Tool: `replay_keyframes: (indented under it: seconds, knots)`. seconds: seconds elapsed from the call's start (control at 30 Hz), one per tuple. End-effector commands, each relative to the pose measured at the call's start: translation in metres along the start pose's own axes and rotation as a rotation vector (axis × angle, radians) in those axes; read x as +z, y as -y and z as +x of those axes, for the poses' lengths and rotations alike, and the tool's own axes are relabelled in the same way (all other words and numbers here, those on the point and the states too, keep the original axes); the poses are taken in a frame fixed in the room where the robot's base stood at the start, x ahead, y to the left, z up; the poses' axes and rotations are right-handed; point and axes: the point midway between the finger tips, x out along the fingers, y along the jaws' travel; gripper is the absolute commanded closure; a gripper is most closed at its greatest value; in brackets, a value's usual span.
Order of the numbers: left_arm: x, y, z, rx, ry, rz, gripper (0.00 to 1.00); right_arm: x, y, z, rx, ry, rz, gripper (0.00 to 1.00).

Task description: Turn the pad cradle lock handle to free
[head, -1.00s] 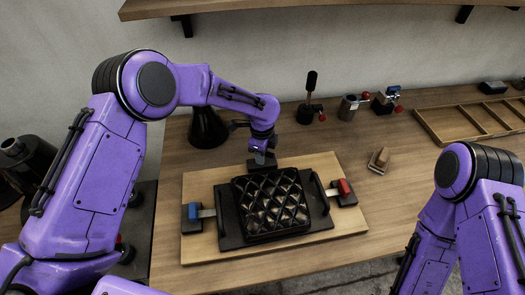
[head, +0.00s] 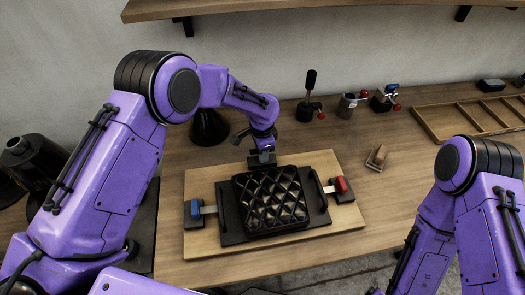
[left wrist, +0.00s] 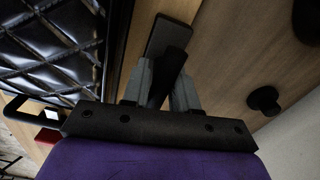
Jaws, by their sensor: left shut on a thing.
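The black quilted pad (head: 272,198) lies in a dark cradle (head: 232,232) on a light wooden board (head: 200,247). It also shows at the left of the left wrist view (left wrist: 55,50). My left gripper (head: 262,160) is at the cradle's back edge, behind the pad. In the left wrist view its two grey fingers (left wrist: 165,85) are shut on a dark upright handle (left wrist: 172,62), which stands by a flat dark plate (left wrist: 170,35). The fingers hide part of the handle, and its lock angle is hard to tell. My right arm shows at the right; its gripper is out of view.
A blue clamp block (head: 195,208) and a red clamp block (head: 342,185) flank the cradle. A black side bar (head: 318,188) stands near the red one. Small tools (head: 352,105), a wooden piece (head: 377,157) and a slotted tray (head: 470,118) lie further back and right.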

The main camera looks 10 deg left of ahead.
Motion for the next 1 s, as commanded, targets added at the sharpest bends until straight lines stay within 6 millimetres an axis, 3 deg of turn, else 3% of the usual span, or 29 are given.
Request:
replay_keyframes:
  seconds: [0.6,0.63,0.67,1.0]
  knots:
    - [-0.0007,0.0009,-0.0007,-0.002,-0.003,-0.041,1.00,-0.0003,-0.0001,-0.0008,0.000,0.000,0.000,0.11]
    - [-0.0007,0.0009,-0.0007,-0.002,-0.003,-0.041,0.61,-0.0003,-0.0001,-0.0008,0.000,0.000,0.000,0.11]
    - [-0.0007,0.0008,-0.0007,-0.002,-0.003,-0.041,0.52,-0.0003,-0.0001,-0.0008,0.000,0.000,0.000,0.11]
    - [-0.0008,0.0010,-0.0040,-0.002,-0.003,-0.038,0.52,0.0006,0.0002,0.0015,0.000,0.000,0.000,0.11]
